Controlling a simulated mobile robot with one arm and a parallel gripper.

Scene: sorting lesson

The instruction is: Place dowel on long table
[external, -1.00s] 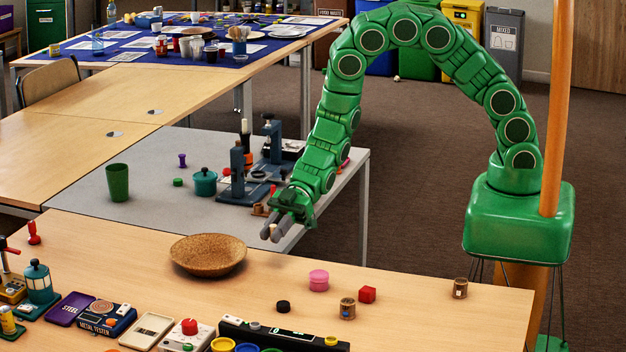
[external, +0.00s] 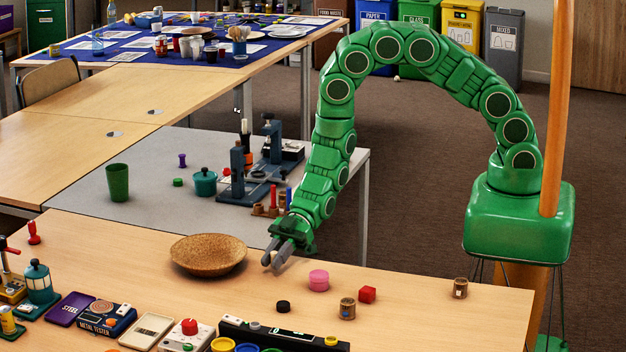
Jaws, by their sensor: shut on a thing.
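My gripper (external: 274,260) is low over the near wooden table (external: 225,300), just right of the woven bowl. Its grey fingers point down and are shut on the dowel, which is small and mostly hidden between them. I cannot tell whether the dowel touches the tabletop. The near wooden table is long and light-coloured; I take it to be the long table.
The woven bowl (external: 208,255) is close on the left. The grey table (external: 150,215) behind holds a green cup (external: 117,182) and tools.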

